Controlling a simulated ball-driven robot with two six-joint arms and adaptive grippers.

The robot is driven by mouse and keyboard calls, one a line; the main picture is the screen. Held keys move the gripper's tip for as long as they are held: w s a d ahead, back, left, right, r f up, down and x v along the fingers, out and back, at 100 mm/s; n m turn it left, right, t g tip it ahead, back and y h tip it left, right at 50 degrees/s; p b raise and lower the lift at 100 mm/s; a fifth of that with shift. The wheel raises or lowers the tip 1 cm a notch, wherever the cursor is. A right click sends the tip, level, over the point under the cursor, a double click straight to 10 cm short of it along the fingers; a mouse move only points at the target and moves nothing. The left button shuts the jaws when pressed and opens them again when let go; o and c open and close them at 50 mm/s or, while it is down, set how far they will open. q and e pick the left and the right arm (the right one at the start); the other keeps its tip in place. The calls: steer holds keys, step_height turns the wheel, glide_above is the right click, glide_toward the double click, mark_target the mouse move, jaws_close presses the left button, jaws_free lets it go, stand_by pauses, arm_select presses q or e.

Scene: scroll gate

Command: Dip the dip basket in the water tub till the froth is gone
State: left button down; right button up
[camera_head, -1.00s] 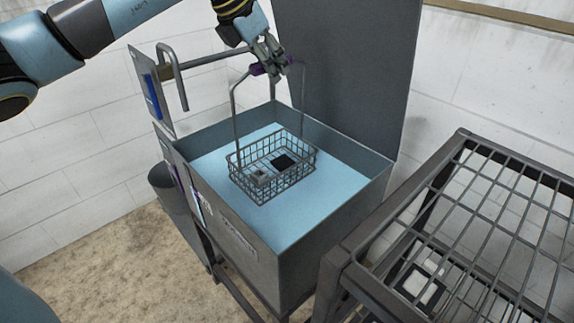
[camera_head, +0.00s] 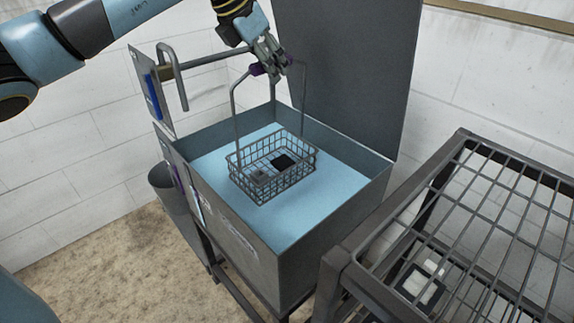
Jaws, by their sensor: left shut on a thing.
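The dip basket (camera_head: 270,186) is a dark wire basket with a tall handle. It hangs upright inside the open water tub (camera_head: 328,262), at the light blue water (camera_head: 330,187). How deep the basket sits in the water I cannot tell. A small part with a black square (camera_head: 283,162) and grey pieces lies in the basket. I see no clear froth on the water or the basket. My left gripper (camera_head: 270,68) is shut on the purple grip of the handle, above the tub. My right gripper is not in view.
The tub's raised lid (camera_head: 345,70) stands behind it. A bent pipe (camera_head: 178,78) and a side panel (camera_head: 150,90) stand at the tub's left. A dark wire rack (camera_head: 475,215) is close on the right. A grey bin (camera_head: 165,185) stands on the floor at left.

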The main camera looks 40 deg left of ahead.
arm_select(q)
steer(key=shift+r, duration=0.2)
step_height(320, 180, up, 12)
steer(key=p, duration=0.6)
stand_by(0.3)
steer(key=shift+f, duration=0.15)
